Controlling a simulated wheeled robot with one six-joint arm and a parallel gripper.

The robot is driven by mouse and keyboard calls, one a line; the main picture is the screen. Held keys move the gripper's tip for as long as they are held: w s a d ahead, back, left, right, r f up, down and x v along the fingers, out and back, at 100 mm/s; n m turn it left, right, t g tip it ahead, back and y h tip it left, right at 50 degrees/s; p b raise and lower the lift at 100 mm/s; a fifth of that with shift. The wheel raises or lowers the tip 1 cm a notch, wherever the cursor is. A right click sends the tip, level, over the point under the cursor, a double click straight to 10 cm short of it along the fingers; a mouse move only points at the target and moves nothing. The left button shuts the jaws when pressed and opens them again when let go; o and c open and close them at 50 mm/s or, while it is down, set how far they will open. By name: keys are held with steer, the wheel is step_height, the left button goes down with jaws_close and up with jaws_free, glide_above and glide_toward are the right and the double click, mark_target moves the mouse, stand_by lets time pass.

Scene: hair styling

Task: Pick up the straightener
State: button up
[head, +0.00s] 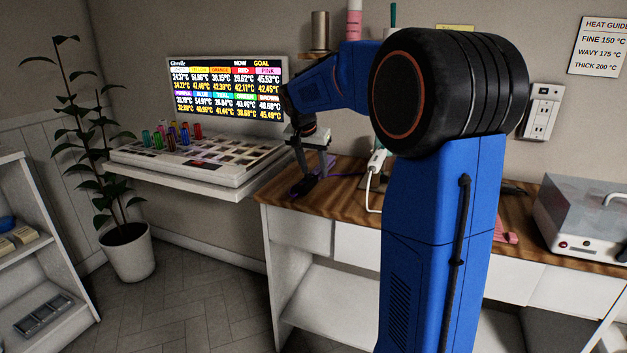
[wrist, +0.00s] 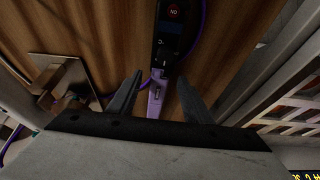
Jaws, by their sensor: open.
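A slim black and purple styling tool, which looks like the straightener (wrist: 157,98), lies on the wooden tabletop. It has a red round display marked "NO" and a purple cord. In the head view it is a small dark shape with some purple (head: 303,187) near the table's left end, partly hidden by my fingers. My gripper (head: 313,175) is open and points down over it. In the wrist view the two fingers (wrist: 159,80) stand on either side of the tool's purple part, with gaps showing. I cannot tell how far above the table the fingertips are.
A metal stand (wrist: 58,75) sits left of the tool in the wrist view. A white tool with a white cord (head: 376,161) stands farther right on the table. A shelf (head: 200,185) with a panel and colored bottles is at the left. A grey box (head: 590,215) is at the right.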

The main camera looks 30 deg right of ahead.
steer(key=shift+w+d+f, duration=0.1)
steer(key=shift+d+f, duration=0.05)
steer(key=shift+f, duration=0.4)
steer(key=shift+c, duration=0.3)
jaws_close()
steer(key=shift+r, duration=0.15)
